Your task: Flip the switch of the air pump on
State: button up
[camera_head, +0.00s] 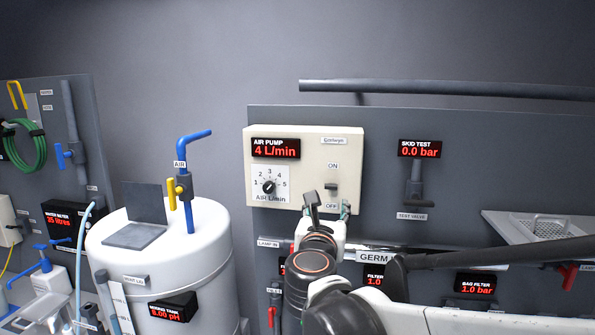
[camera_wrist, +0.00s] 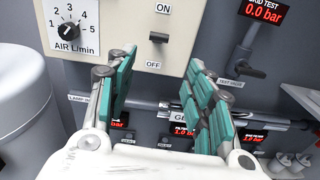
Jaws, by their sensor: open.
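The air pump is a cream box (camera_head: 305,145) on the grey panel, and it also shows in the wrist view (camera_wrist: 125,22). Its red display reads 4 L/min. A round dial (camera_head: 268,186) numbered to 5 sits at its left. The dark switch lever (camera_head: 331,187) sits between the ON label above and the OFF label below; it also shows in the wrist view (camera_wrist: 158,37). I cannot tell which way it is set. My gripper (camera_wrist: 160,78) is open and empty, its green-padded fingers to either side of and below the lever, seemingly not touching it.
A skid test display (camera_head: 419,149) with a test valve (camera_head: 415,188) is to the right. A white tank (camera_head: 165,262) with a blue air pipe stands at left. Below the pump runs a horizontal lamp tube (camera_head: 345,253). A metal shelf (camera_head: 545,226) juts out at far right.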

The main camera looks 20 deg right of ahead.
aim_at(331, 187)
jog(key=shift+n, duration=0.3)
jog(key=x, duration=0.4)
jog(key=p+x, duration=0.1)
jog(key=x, duration=0.9)
jog(key=shift+w+a+r, duration=0.1)
jog(key=shift+r, duration=0.3)
jog(key=shift+c, duration=0.3)
jog(key=shift+r+p, duration=0.1)
jog(key=shift+p, duration=0.2)
jog(key=c, duration=1)
